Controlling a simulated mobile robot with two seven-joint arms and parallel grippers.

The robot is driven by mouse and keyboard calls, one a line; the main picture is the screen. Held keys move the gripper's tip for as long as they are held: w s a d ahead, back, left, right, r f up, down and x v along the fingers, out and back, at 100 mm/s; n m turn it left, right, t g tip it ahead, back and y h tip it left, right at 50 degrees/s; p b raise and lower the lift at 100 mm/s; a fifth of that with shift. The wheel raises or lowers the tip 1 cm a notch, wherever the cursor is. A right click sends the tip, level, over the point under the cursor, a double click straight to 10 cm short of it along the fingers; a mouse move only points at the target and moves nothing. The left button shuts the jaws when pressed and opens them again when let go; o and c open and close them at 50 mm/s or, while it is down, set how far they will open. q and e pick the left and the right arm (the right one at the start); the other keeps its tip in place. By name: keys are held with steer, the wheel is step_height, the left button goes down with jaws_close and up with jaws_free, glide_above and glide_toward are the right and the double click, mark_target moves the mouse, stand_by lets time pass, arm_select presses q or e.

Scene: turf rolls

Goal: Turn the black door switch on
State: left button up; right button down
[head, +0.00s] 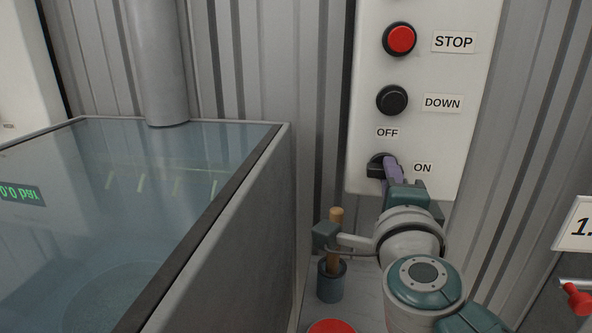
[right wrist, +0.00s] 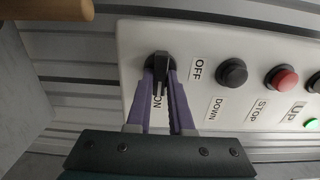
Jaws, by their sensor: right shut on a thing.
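The black door switch (head: 376,167) sits low on a white control panel (head: 430,72), with an OFF label above it and an ON label to its right. My right gripper (head: 385,165) is at the switch, and its purple fingers partly hide it. In the right wrist view, the fingers of the right gripper (right wrist: 161,72) lie on either side of the black switch (right wrist: 159,62) and are shut on its handle. There the handle appears to point down the picture toward the ON label (right wrist: 157,101). My left gripper is not in view.
A red STOP button (head: 401,39) and a black DOWN button (head: 392,100) are above the switch. A glass-topped grey cabinet (head: 240,215) stands at the left. A wooden handle (head: 336,216) rises from a dark holder (head: 331,282) beside my right arm. A red-handled valve (head: 578,298) is at the right edge.

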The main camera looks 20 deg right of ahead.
steer(key=c, duration=0.8)
jaws_free()
steer(key=p+v, duration=0.2)
steer(key=v, duration=0.8)
steer(key=shift+w+a, duration=0.1)
